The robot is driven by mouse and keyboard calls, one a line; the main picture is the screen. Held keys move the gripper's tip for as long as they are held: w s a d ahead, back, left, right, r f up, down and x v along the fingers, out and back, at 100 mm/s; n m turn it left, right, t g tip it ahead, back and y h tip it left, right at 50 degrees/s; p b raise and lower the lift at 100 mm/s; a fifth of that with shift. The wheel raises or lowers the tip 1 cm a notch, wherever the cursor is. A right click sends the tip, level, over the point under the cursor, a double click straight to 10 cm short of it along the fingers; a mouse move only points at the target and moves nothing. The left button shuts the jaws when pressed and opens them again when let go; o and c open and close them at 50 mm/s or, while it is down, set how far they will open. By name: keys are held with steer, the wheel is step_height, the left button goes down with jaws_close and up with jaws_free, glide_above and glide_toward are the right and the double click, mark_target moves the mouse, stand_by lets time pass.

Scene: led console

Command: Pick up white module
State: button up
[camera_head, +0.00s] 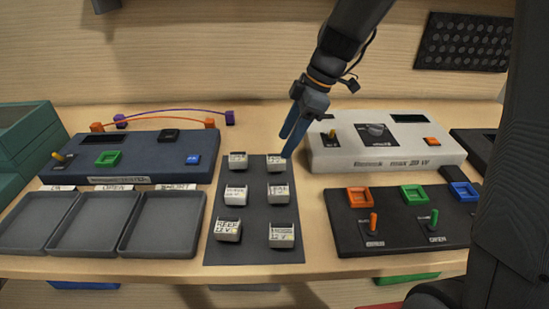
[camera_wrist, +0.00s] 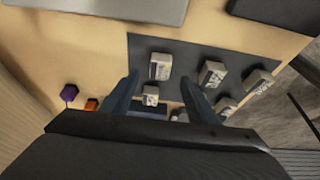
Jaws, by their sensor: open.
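Several small white modules with printed labels stand in two columns on a dark mat (camera_head: 255,246). The back right white module (camera_head: 276,163) is just below my gripper (camera_head: 287,148) in the head view. My gripper's dark blue fingers also show in the wrist view (camera_wrist: 160,82), open and apart, with nothing held. A white module (camera_wrist: 150,96) shows between the fingers there, and another module (camera_wrist: 160,66) lies beyond it. The labels are too small to read surely. My gripper's body hides part of the near modules in the wrist view.
Three empty grey trays (camera_head: 92,250) lie left of the mat. A dark blue console (camera_head: 135,172) stands behind them, with cable plugs (camera_head: 230,145) near the mat. A white console (camera_head: 350,155) and a black switch panel (camera_head: 345,235) stand close on the right.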

mark_target(277, 158)
steer(key=x, duration=0.2)
steer(key=shift+s+a+f+p, duration=0.1)
steer(key=shift+a+f+p, duration=0.15)
steer(key=shift+a+p, duration=0.05)
steer(key=shift+p+x, duration=0.9)
steer(key=shift+x, duration=1.55)
steer(key=shift+d, duration=0.15)
steer(key=c, duration=1.2)
